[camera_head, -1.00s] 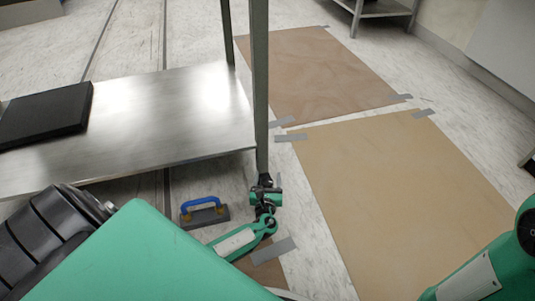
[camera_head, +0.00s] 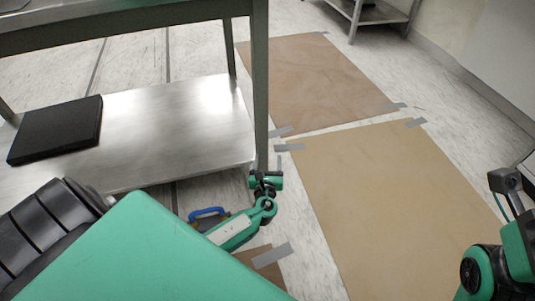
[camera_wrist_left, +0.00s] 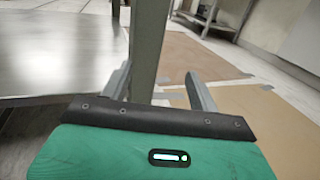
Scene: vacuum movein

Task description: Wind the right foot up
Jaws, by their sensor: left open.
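The steel table's right front leg (camera_head: 261,90) stands upright in the head view. Its lower end and foot are hidden behind my left gripper (camera_head: 268,170). In the wrist view the leg (camera_wrist_left: 148,45) rises between the two spread fingers of my left gripper (camera_wrist_left: 162,90), nearer the left finger. I cannot tell whether a finger touches it. The left gripper is open and low near the floor. Parts of my right arm show at the right edge of the head view, but I make out no right gripper fingers.
A black slab (camera_head: 57,130) lies on the table's steel lower shelf (camera_head: 165,130). A blue-handled float (camera_head: 207,213) lies on the floor left of my left forearm, partly covered. Brown sheets (camera_head: 395,190) taped to the floor lie right of the leg. Another steel table (camera_head: 378,12) stands farther back.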

